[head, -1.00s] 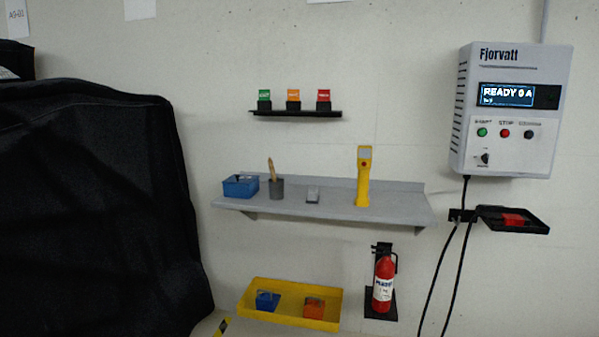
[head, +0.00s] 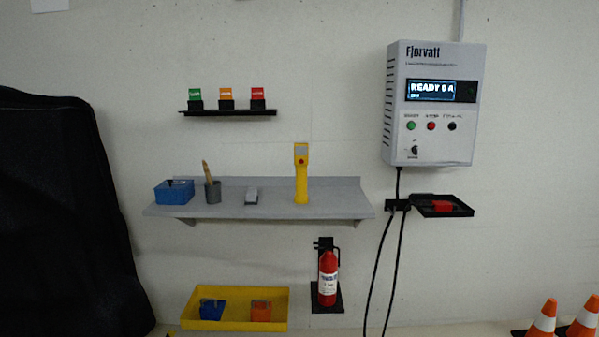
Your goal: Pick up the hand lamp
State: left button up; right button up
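The hand lamp (head: 301,178) is yellow with a grey head and a red button. It stands upright on the right half of the grey wall shelf (head: 330,199). Nothing touches it, and it is in full view. Neither of my grippers shows in the head view.
Below are a yellow tray (head: 190,318) and a red extinguisher (head: 328,278). A Fjorvatt box (head: 432,105) hangs right. A black cover (head: 60,220) fills the left.

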aim_at(301, 150)
jog(key=i, duration=2.2)
